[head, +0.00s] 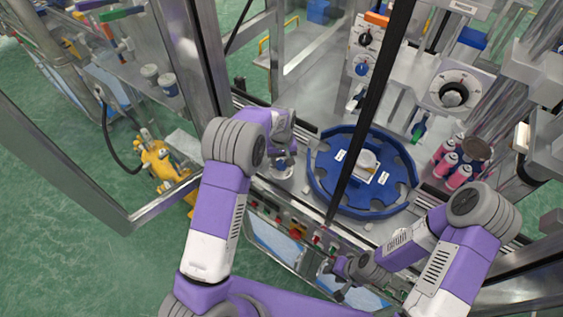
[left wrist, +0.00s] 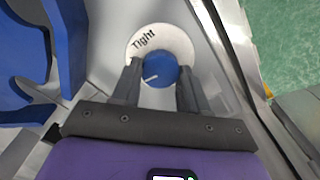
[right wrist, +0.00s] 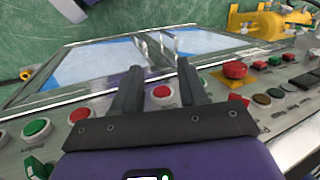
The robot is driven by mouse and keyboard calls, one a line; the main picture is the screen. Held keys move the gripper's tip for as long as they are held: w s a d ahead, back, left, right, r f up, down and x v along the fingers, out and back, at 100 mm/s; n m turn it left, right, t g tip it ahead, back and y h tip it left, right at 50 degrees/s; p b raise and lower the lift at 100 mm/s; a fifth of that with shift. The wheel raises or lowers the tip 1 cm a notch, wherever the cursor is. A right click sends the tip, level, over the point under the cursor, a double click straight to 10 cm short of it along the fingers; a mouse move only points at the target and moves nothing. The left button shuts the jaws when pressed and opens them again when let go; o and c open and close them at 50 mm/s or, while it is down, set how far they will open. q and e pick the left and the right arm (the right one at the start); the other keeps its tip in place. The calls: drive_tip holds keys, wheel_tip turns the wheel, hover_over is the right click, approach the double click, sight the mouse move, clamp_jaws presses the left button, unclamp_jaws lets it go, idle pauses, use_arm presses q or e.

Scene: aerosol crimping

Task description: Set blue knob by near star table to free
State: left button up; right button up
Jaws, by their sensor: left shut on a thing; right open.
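The blue knob (left wrist: 159,70) sits on a white dial plate (left wrist: 172,32) whose visible label reads "Tight" at the upper left. A white line on the knob points left and slightly down, below that label. My left gripper (left wrist: 159,80) is shut on the knob, one finger on each side. The rest of the dial is hidden by the gripper. In the head view my left gripper (head: 281,160) is at the knob, beside the blue star table (head: 323,188). My right gripper (right wrist: 160,85) is open and empty over the front button panel.
The button panel (right wrist: 205,88) has red, green and black buttons, near my right fingers. Pink cans (head: 447,163) stand right of the star table. Another blue knob (head: 361,67) is on a white panel behind. A dark frame post (head: 366,120) crosses the head view.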

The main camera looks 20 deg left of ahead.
sight(281, 163)
use_arm(q)
drive_tip(key=n, duration=0.5)
drive_tip(key=shift+n, duration=0.3)
drive_tip(key=n, duration=0.5)
drive_tip(key=shift+n, duration=0.3)
drive_tip(key=o, duration=1.1)
drive_tip(key=shift+c, duration=0.2)
wheel_tip(281, 163, up, 8)
drive_tip(key=shift+f, duration=0.15)
